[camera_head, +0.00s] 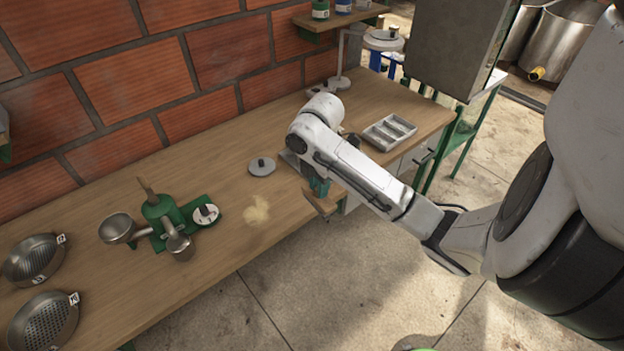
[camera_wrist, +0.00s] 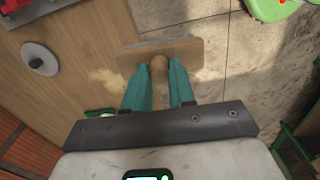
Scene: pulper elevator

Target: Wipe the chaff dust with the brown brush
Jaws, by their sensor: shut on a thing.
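The chaff dust (camera_head: 257,209) is a small pale-yellow patch on the wooden tabletop. It also shows in the wrist view (camera_wrist: 107,78), left of my gripper. The brown brush (camera_wrist: 178,52) has a flat wooden block and a round knob. My gripper (camera_wrist: 159,80), with teal fingers, is shut on the knob. In the head view, my gripper (camera_head: 317,188) and the brush (camera_head: 324,203) are at the table's front edge, right of the dust and apart from it. The block partly overhangs the floor. Whether the brush touches the table cannot be told.
A grey disc with a knob (camera_head: 262,166) lies behind the dust. A green hand mill (camera_head: 162,218) with metal cups stands to its left, with sieves (camera_head: 42,318) farther left. A sectioned metal tray (camera_head: 389,132) is at the right. The tabletop around the dust is clear.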

